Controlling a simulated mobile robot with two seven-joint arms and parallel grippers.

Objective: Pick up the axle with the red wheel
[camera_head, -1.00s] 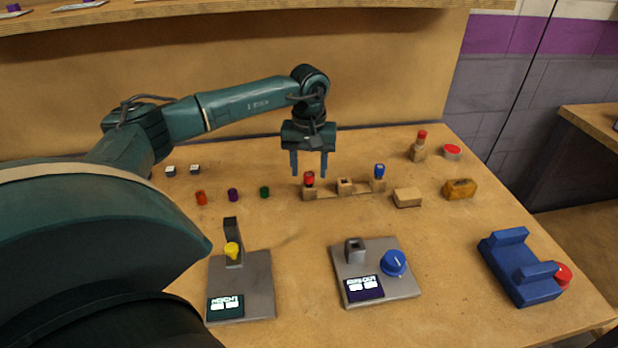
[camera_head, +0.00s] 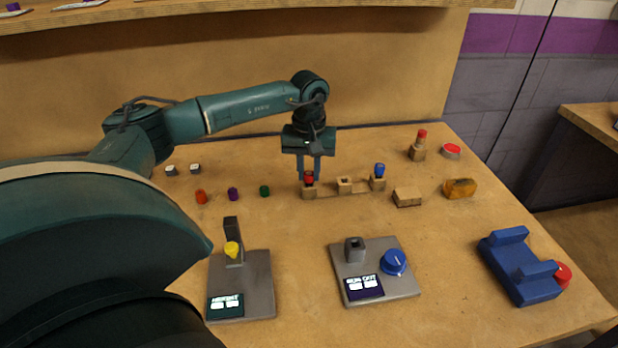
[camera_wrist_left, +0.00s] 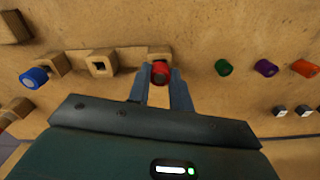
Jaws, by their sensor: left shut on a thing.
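The axle with the red wheel (camera_head: 309,177) stands upright in the left wooden block of the slot track (camera_head: 358,189). My left gripper (camera_head: 310,179) points down over it and is shut on it, a finger on each side of the red wheel. In the left wrist view the red wheel (camera_wrist_left: 160,72) sits between the fingertips, still at its block. The middle block (camera_head: 344,185) has an empty square hole. The axle with the blue wheel (camera_head: 379,170) stands in the right block. My right gripper is not in view.
Orange (camera_head: 201,197), purple (camera_head: 233,194) and green (camera_head: 264,191) pieces lie left of the track. A loose wooden block (camera_head: 407,197) and a yellow block (camera_head: 459,188) lie right. Grey panels (camera_head: 258,290) and a blue stand (camera_head: 520,266) are in front.

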